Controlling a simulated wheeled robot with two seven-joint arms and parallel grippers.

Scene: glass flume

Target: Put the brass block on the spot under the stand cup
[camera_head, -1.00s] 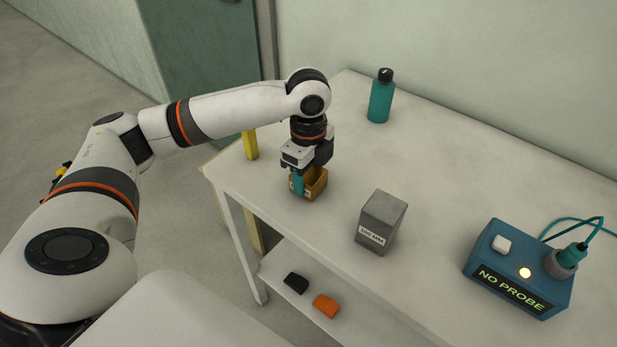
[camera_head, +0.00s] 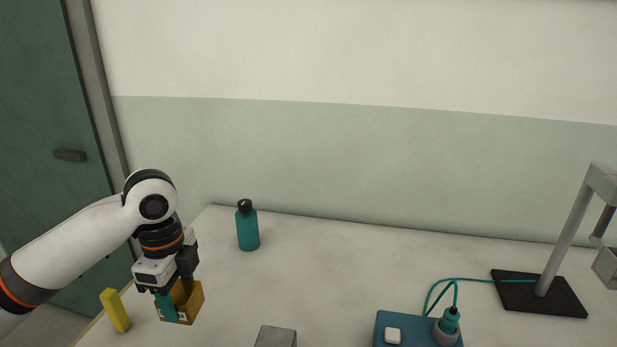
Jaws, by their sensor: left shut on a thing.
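The brass block (camera_head: 186,303) is a golden-brown block at the left end of the table. My left gripper (camera_head: 176,299), with teal fingers, is shut on it. I cannot tell whether the block touches the table top or hangs just above it. The stand (camera_head: 566,238) is at the far right, a grey post on a black base plate (camera_head: 562,294). A grey part (camera_head: 606,268) hangs from its arm at the picture's right edge and is cut off. I see no cup or spot clearly. My right gripper is not in view.
A blue box (camera_head: 408,322) with a white button and a plugged teal cable stands at the front, between block and stand. A grey block (camera_head: 276,337) is at the bottom edge. A teal bottle (camera_head: 247,228) stands at the back. A yellow bar (camera_head: 115,310) is at the left.

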